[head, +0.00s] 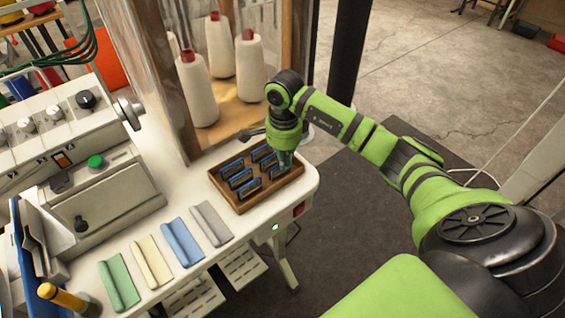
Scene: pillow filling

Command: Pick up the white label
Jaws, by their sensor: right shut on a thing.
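A wooden tray (213,178) sits near the right end of the white table. It holds several small dark upright pieces with blue edges (241,181), set in rows. My right gripper (284,162) points down at the tray's right side, among the pieces there. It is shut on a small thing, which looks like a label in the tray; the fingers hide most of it. I cannot make out a clearly white label in this view. My left gripper is not in view.
Folded cloths in green (118,284), cream (152,262), blue (181,242) and grey (211,223) lie along the table's front. White thread cones (195,88) stand behind a clear panel close behind the tray. A machine (105,200) fills the left.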

